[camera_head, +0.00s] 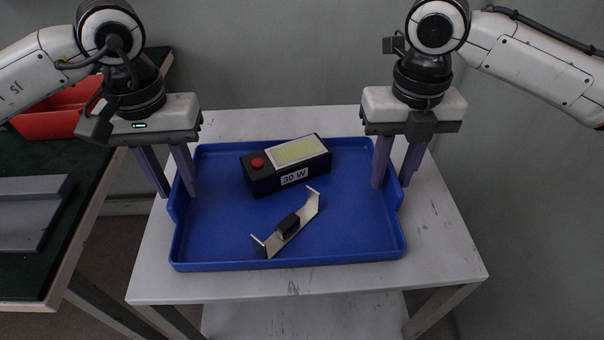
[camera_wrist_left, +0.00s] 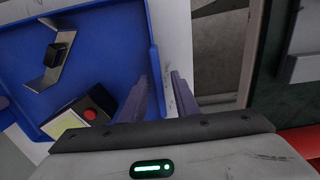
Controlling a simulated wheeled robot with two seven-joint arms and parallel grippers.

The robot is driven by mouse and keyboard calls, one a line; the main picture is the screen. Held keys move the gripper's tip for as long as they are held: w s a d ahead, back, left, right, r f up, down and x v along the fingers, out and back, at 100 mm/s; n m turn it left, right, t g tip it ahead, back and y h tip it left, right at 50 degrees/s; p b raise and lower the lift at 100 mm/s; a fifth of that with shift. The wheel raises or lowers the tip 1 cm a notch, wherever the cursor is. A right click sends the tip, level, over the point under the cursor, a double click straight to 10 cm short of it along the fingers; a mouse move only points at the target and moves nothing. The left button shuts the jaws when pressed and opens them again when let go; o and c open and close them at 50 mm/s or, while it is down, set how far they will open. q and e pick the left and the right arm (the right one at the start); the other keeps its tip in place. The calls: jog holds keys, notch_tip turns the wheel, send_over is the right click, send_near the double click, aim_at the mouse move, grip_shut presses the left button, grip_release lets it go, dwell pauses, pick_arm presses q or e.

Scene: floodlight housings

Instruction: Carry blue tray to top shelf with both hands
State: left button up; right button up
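The blue tray (camera_head: 340,252) lies flat on a pale table; its left part also shows in the left wrist view (camera_wrist_left: 112,18). It holds a black box labelled "30 W" (camera_head: 262,182) with a red button and yellow panel, and a bent metal bracket (camera_head: 306,211) with a black block. My left gripper (camera_head: 179,195) is open at the tray's left wall, one finger inside and one outside. The left wrist view shows a gap between these fingers (camera_wrist_left: 160,98). My right gripper (camera_head: 392,187) is open at the right wall, fingers apart on either side.
The pale table (camera_head: 450,255) has bare margins around the tray and a lower level (camera_head: 300,318). A dark green bench (camera_head: 25,265) stands at the left with a red bin (camera_head: 50,122) and a grey plate (camera_head: 30,215). A wall is close behind.

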pick_arm(q)
jog(key=shift+r, duration=0.1)
pick_arm(e)
jog(key=shift+a+r, duration=0.1)
pick_arm(q)
notch_tip(320, 180, up, 12)
pick_arm(e)
notch_tip(320, 180, up, 12)
dwell(0.6)
dwell(0.3)
